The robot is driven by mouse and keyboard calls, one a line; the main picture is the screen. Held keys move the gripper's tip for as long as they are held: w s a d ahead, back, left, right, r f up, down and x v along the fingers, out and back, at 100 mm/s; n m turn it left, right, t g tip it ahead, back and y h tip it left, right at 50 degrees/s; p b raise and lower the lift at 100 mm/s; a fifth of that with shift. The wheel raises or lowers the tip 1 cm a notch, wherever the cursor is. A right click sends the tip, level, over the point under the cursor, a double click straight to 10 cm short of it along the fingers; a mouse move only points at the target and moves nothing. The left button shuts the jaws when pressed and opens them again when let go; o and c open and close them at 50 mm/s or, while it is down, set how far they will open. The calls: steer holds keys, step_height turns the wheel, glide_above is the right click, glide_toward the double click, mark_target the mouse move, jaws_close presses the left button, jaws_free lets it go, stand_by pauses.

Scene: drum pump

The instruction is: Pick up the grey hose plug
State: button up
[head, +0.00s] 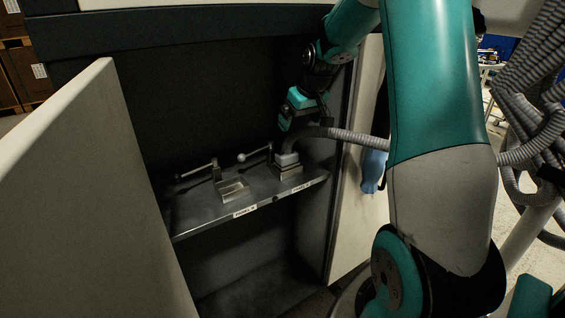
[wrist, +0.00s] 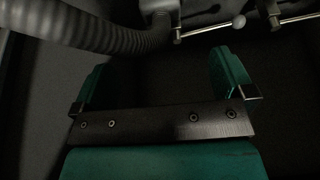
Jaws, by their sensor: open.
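The grey hose plug (head: 287,160) sits in the right-hand holder on the metal shelf inside the cabinet. A grey ribbed hose (head: 350,137) runs from it to the right. My gripper (head: 286,125) is just above the plug in the head view, partly dark against the cabinet. In the wrist view my gripper (wrist: 160,64) is open, with nothing between its green fingers. The hose (wrist: 95,30) crosses the top left there, and a grey part at its end (wrist: 158,8) is cut off by the top edge. The plug's lower part is hidden in its holder.
The shelf (head: 205,218) also bears an empty square socket (head: 233,189) to the left. Two levers stand behind, one with a dark knob (head: 178,177), one with a pale knob (head: 241,157). Open doors (head: 90,190) flank the cabinet. A blue glove-like item (head: 373,172) hangs right.

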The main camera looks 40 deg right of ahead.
mark_target(287, 152)
steer(key=x, duration=1.1)
steer(key=shift+a+p, duration=0.25)
steer(key=shift+p, duration=0.05)
steer(key=shift+d+p+x, duration=0.15)
steer(key=shift+p+x, duration=0.1)
steer(key=shift+x, duration=1.05)
steer(key=shift+d+p+x, duration=0.1)
steer(key=shift+p+x, duration=0.1)
steer(key=shift+x, duration=1.1)
steer(key=shift+w+r, duration=0.15)
steer(key=c, duration=1)
